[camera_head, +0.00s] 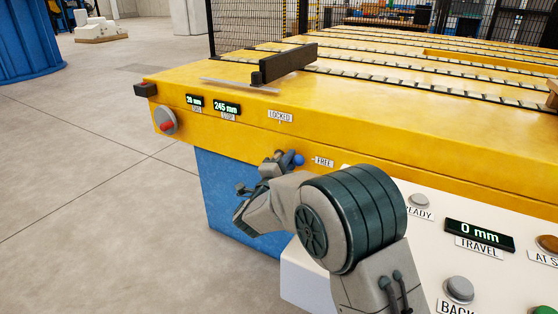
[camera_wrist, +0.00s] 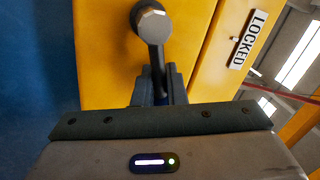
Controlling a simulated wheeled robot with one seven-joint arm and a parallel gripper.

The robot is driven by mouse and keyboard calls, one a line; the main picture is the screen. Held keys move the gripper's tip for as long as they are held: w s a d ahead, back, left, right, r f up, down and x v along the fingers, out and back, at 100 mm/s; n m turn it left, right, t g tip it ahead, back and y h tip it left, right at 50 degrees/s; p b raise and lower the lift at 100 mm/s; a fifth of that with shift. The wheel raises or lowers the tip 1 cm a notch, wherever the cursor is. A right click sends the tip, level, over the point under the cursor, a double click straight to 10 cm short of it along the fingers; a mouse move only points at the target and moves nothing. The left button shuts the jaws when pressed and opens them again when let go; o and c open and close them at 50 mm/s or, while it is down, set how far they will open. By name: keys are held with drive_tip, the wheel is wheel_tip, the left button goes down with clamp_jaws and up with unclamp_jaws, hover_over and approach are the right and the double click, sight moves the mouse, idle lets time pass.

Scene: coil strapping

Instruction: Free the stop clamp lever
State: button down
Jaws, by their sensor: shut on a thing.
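The stop clamp lever (camera_wrist: 155,55) is a dark grey rod on a round pivot on the yellow machine face, with a blue knob (camera_head: 298,160) in the head view. Its rod points right from the pivot, toward the FREE label (camera_head: 324,161); the LOCKED label (camera_head: 280,116) is above. In the wrist view the rod runs down from the pivot into my gripper (camera_wrist: 158,88), and the LOCKED label (camera_wrist: 249,40) is to the right. My gripper (camera_head: 281,163) is shut on the lever. The jaws hide most of the knob in the wrist view.
A white control panel (camera_head: 430,258) with buttons and a "0 mm" display is at the lower right. A dark stop bar (camera_head: 287,64) stands on the yellow table top. Displays and a red button (camera_head: 166,126) are at left.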

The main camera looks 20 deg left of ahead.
drive_tip(key=shift+f+m, duration=0.4)
drive_tip(key=shift+m, duration=0.5)
drive_tip(key=shift+h, duration=0.3)
drive_tip(key=c, duration=1.8)
unclamp_jaws()
drive_tip(key=shift+c, duration=0.2)
drive_tip(key=p+v, duration=0.3)
drive_tip(key=v, duration=1.1)
drive_tip(key=shift+p, duration=0.35)
drive_tip(key=shift+r, duration=0.1)
